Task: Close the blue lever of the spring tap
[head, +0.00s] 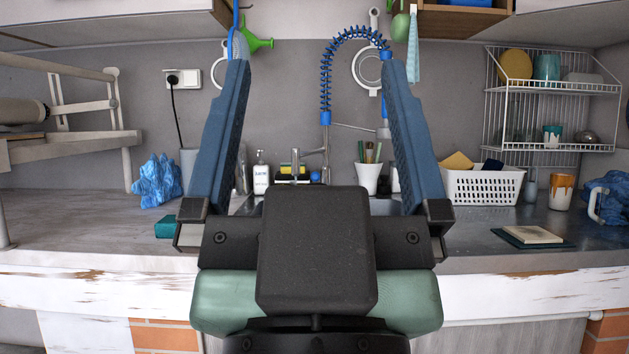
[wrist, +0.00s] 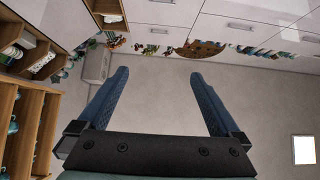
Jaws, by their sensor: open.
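The spring tap (head: 326,92), with a blue coiled hose arching over, stands behind the sink at the back of the counter in the head view. A small blue part (head: 315,176) low beside its stem looks like the lever; it is too small to tell its position. My gripper (head: 316,68) is open and empty in front of the tap, its two blue fingers framing the tap in the picture, apart from it. It also shows open in the wrist view (wrist: 159,73), where the tap is not seen. My gripper's body hides the front of the sink.
A soap bottle (head: 261,174), a sponge holder (head: 293,174) and a white cup of brushes (head: 369,176) stand around the sink. A white basket (head: 481,186) is to the right, below a wire rack (head: 553,88). A blue crumpled thing (head: 157,181) is left.

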